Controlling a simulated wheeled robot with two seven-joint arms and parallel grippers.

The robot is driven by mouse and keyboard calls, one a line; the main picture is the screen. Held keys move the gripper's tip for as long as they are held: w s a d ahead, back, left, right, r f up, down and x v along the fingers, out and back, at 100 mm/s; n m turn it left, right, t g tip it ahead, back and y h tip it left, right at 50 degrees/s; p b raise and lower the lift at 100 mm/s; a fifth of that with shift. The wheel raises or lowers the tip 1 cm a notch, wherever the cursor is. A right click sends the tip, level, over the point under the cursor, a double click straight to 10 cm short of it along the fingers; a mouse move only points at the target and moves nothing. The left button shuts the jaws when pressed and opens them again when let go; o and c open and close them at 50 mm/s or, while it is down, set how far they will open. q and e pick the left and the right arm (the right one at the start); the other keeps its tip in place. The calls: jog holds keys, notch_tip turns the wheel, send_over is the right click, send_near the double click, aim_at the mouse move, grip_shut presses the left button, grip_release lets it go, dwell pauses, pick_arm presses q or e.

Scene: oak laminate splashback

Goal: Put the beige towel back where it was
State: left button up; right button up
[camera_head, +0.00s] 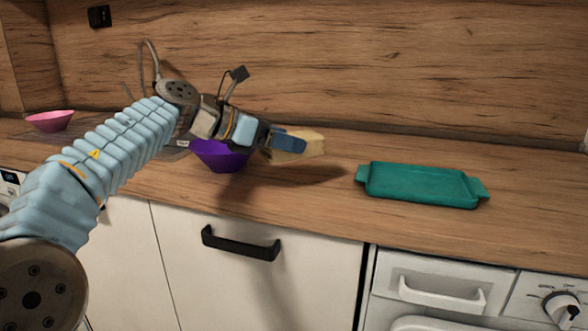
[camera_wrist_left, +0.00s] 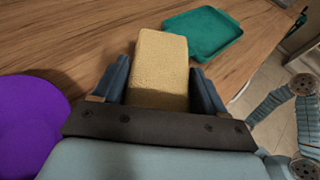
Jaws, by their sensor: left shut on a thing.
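The beige towel (camera_head: 308,146) is a folded, block-like bundle held above the wooden counter. My left gripper (camera_head: 288,143) is shut on it, and the towel sticks out past the fingertips to the right. In the left wrist view the towel (camera_wrist_left: 159,65) sits between the two blue fingers of the left gripper (camera_wrist_left: 160,85). A shadow falls on the counter below and to the right of the towel. My right gripper does not show in the head view.
A teal tray (camera_head: 424,185) lies on the counter to the right, empty. A purple bowl (camera_head: 222,157) stands behind and below my left wrist. A pink bowl (camera_head: 50,121) is at the far left. Bare counter (camera_head: 330,195) lies between the purple bowl and the tray.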

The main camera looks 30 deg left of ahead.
aim_at(262, 158)
pick_arm(q)
jog(key=shift+w+d+f, duration=0.2)
jog(key=shift+w+f, duration=0.4)
jog(key=shift+f, duration=0.15)
jog(key=shift+w+d+f+b, duration=0.1)
jog(key=shift+w+f+b, duration=0.15)
jog(key=shift+f, duration=0.6)
jog(key=shift+w+d+f+b, duration=0.15)
jog(key=shift+w+f, duration=0.15)
jog(key=shift+f, duration=0.5)
jog(key=shift+w+f+b, duration=0.2)
jog(key=shift+w+f, duration=0.05)
jog(key=shift+f, duration=0.6)
jog(key=o, duration=1.2)
jog(key=shift+f, duration=0.1)
jog(key=v, duration=1.2)
jog(key=shift+a, duration=0.1)
